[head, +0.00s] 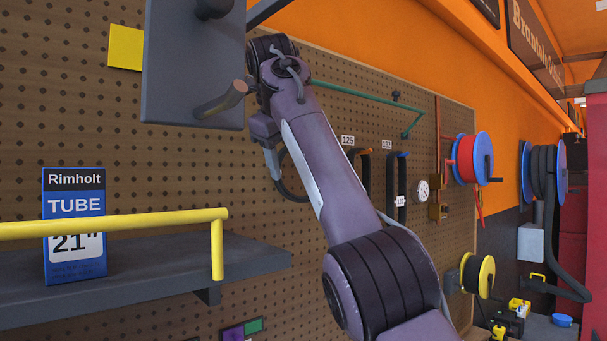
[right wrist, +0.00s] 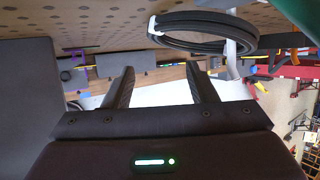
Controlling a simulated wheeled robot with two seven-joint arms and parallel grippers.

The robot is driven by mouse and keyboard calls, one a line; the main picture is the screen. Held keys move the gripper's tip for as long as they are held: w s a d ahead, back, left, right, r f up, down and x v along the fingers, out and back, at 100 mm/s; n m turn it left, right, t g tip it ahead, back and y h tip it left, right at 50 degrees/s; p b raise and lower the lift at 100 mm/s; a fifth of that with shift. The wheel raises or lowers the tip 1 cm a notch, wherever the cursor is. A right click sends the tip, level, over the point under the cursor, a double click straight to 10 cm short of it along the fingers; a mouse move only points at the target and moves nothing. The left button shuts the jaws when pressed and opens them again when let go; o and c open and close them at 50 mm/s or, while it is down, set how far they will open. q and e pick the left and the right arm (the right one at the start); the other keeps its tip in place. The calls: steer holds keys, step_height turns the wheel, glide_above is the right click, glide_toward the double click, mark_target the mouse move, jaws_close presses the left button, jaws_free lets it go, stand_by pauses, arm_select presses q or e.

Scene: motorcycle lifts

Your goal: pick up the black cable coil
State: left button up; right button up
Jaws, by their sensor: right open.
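The black cable coil (right wrist: 203,40) shows in the right wrist view at the top, right of centre, close to the pegboard, with a pale grey piece (right wrist: 240,40) at its right side. In the head view a dark curved part of the coil (head: 290,190) shows beside my arm; my arm hides the rest. My right gripper (right wrist: 160,82) is open and empty, with its two dark fingers apart. The coil is beyond and above the right fingertip in that view, not between the fingers. In the head view the right gripper (head: 268,145) is partly hidden near the pegboard. My left gripper is not in view.
A grey shelf (head: 240,262) with a yellow rail (head: 120,223) holds a blue tube box (head: 74,245). A grey panel with pegs (head: 190,60) stands left of my arm. Cable reels, including a red one (head: 474,158), are on the wall at right.

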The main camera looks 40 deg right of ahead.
mark_target(292, 197)
steer(key=x, duration=0.5)
steer(key=shift+w+a+f, duration=0.1)
steer(key=shift+w, duration=0.2)
steer(key=shift+s, duration=0.2)
steer(key=shift+w, duration=0.15)
steer(key=c, duration=0.5)
jaws_close()
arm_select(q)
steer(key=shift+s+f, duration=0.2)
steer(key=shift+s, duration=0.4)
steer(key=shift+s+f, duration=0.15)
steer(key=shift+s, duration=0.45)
arm_select(e)
steer(key=shift+f, duration=0.1)
